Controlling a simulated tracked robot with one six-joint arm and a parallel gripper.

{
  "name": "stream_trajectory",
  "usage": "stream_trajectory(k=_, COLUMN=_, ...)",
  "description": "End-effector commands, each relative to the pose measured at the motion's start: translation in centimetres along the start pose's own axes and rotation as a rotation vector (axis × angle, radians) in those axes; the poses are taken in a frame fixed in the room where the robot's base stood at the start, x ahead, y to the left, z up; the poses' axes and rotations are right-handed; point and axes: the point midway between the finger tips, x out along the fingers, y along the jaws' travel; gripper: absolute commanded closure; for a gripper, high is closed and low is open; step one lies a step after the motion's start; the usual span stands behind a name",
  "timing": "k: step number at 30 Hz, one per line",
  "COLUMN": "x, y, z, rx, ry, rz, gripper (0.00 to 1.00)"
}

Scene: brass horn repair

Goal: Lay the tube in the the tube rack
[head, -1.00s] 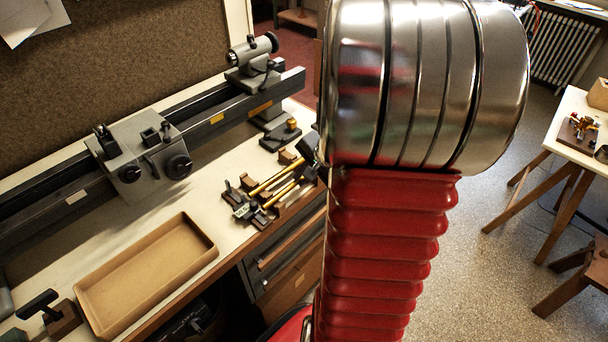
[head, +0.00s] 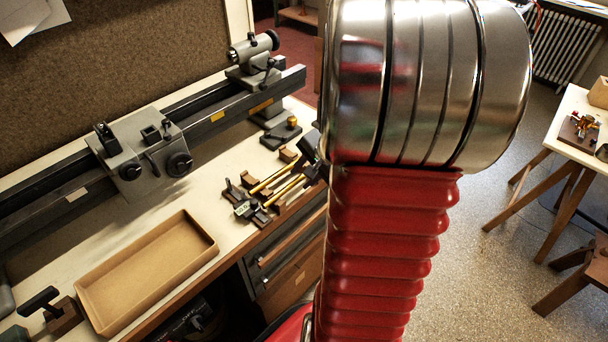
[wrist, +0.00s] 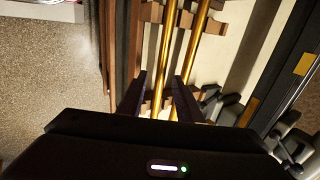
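Two slim brass tubes lie side by side, the rear tube (head: 268,181) and the front tube (head: 284,191), across the brown wooden supports of a rack (head: 249,180) on the bench. In the wrist view the tubes (wrist: 166,55) run away from me, and the rack's wooden cross piece (wrist: 214,15) shows beyond. My gripper (wrist: 160,82) points down over their near part. Its two dark fingers stand apart, with gaps beside the brass between them. In the head view my gripper (head: 312,147) is partly hidden by my arm. I cannot tell which tube the task means.
An empty tan tray (head: 205,238) lies at the bench's front left. A grey lathe (head: 140,160) runs along the back. A dark block with a brass knob (head: 292,122) stands behind the rack. A side table (head: 575,105) is at the far right.

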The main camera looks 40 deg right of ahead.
Motion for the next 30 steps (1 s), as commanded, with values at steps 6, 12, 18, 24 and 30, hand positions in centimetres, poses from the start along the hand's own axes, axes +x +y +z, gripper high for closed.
stream_trajectory(k=6, x=-1.9, y=-0.1, z=-0.1, rx=0.0, ry=0.003, rz=-0.003, gripper=0.68)
stream_trajectory(k=12, x=-4.5, y=-0.1, z=-0.1, rx=0.0, ry=0.003, rz=-0.003, gripper=0.68)
stream_trajectory(k=18, x=-7.3, y=0.0, z=-0.1, rx=0.0, ry=0.004, rz=-0.002, gripper=0.68)
stream_trajectory(k=24, x=-10.3, y=-0.1, z=-0.1, rx=0.0, ry=0.005, rz=-0.003, gripper=0.68)
stream_trajectory(k=30, x=-12.7, y=0.0, z=-0.1, rx=0.0, ry=0.002, rz=-0.002, gripper=0.68)
